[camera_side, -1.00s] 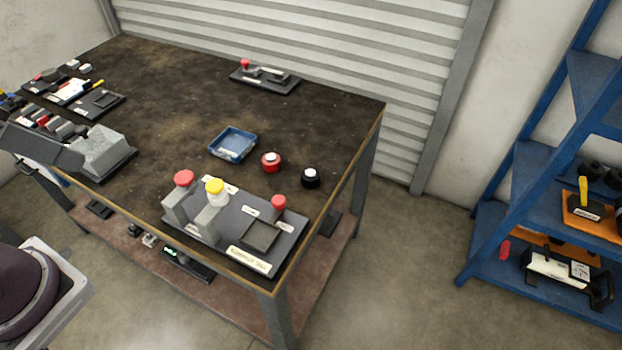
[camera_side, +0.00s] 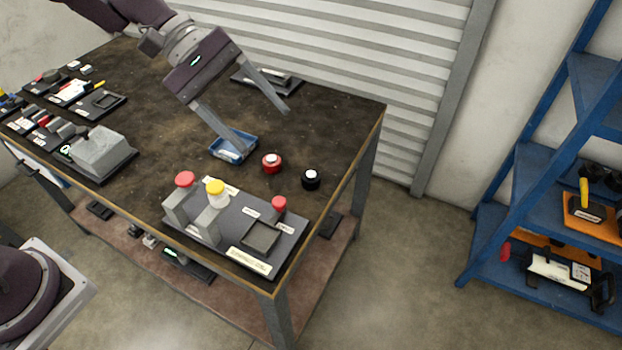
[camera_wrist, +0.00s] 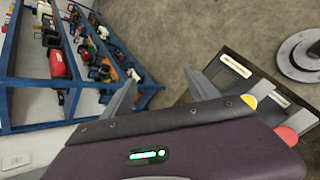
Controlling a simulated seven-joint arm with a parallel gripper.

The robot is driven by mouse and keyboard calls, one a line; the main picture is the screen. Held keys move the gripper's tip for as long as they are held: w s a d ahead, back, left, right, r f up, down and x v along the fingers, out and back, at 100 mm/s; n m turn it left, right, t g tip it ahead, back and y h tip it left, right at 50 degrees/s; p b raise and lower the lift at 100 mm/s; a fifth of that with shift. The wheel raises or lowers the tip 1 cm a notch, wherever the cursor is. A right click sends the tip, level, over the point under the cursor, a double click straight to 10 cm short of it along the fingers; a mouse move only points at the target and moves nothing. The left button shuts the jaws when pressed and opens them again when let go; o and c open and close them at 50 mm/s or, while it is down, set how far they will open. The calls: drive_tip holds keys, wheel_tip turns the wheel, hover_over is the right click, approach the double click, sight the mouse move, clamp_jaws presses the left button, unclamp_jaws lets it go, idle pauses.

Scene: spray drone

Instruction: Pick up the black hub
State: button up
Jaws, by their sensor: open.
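The black hub (camera_side: 311,179) with a white top stands on the dark workbench (camera_side: 330,120) near its right edge. A red hub (camera_side: 271,163) with a white top stands to its left. My gripper (camera_side: 263,130) is open and empty above the bench, its fingers spread, up and left of the black hub. One fingertip overlaps the blue tray (camera_side: 235,155) in the side view; I cannot tell its height. In the wrist view my fingers (camera_wrist: 160,88) are spread, and the black hub cannot be made out.
A grey fixture board (camera_side: 225,238) with a yellow-capped post (camera_side: 215,186) and red knobs stands at the bench front. A dark plate (camera_side: 285,83) lies at the back. Grey blocks (camera_side: 100,150) stand left. A blue shelf (camera_side: 520,190) stands right, beyond clear floor.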

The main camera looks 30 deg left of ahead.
drive_tip(key=w+f+n+t+h, duration=0.2)
drive_tip(key=w+f+n+h, duration=0.1)
drive_tip(key=w+f+n, duration=0.55)
drive_tip(key=n+t, duration=0.3)
drive_tip(key=n, duration=0.2)
approach(308, 176)
drive_tip(key=x, duration=0.4)
drive_tip(key=shift+s+d+r, duration=0.15)
drive_tip(key=shift+d+r, duration=0.05)
drive_tip(key=shift+d, duration=0.1)
drive_tip(key=x, duration=0.6)
drive_tip(key=shift+w+f, duration=0.4)
clamp_jaws()
